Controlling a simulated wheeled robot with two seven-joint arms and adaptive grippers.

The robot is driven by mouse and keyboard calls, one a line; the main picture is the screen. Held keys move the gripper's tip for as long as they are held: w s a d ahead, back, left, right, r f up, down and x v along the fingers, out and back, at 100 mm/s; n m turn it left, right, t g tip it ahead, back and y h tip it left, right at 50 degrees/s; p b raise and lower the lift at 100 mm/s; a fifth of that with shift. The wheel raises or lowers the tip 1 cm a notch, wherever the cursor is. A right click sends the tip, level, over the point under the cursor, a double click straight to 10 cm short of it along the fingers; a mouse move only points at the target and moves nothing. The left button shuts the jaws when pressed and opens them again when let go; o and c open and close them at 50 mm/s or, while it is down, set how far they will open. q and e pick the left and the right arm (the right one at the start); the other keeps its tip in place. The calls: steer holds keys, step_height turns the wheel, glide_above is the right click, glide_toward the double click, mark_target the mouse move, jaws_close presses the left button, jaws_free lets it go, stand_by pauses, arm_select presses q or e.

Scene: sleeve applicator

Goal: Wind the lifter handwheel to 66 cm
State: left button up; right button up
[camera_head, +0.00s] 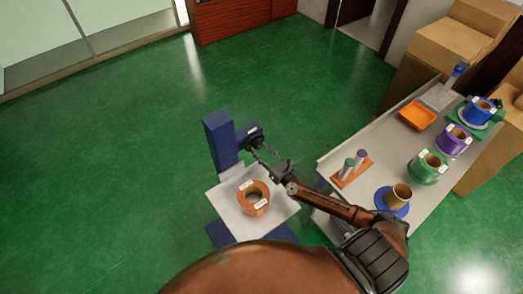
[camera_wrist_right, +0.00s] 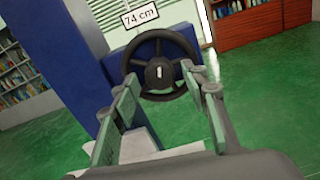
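The lifter (camera_head: 220,146) is a blue column with a pale platform (camera_head: 222,205) at its foot. Its dark round handwheel (camera_wrist_right: 161,42) faces the right wrist camera, and a sign (camera_wrist_right: 140,15) above it reads 74 cm. In the head view the handwheel (camera_head: 255,143) is small and partly hidden by my gripper. My right gripper (camera_head: 266,157) is at the handwheel. In the wrist view its fingers (camera_wrist_right: 163,95) are spread apart, with the wheel seen between and beyond them; I cannot tell whether they touch it. My left gripper is not in view.
An orange ring (camera_head: 264,190) with white labels sits on the platform. To the right, a grey table (camera_head: 385,150) holds blue, purple and green pots, a brown cup, an orange tray (camera_head: 417,116) and a rack of cylinders. Cardboard boxes stand behind it. Green floor left of the lifter is clear.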

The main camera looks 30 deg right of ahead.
steer(key=c, duration=1)
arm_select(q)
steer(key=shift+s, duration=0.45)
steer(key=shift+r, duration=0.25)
arm_select(e)
steer(key=shift+n, duration=0.4)
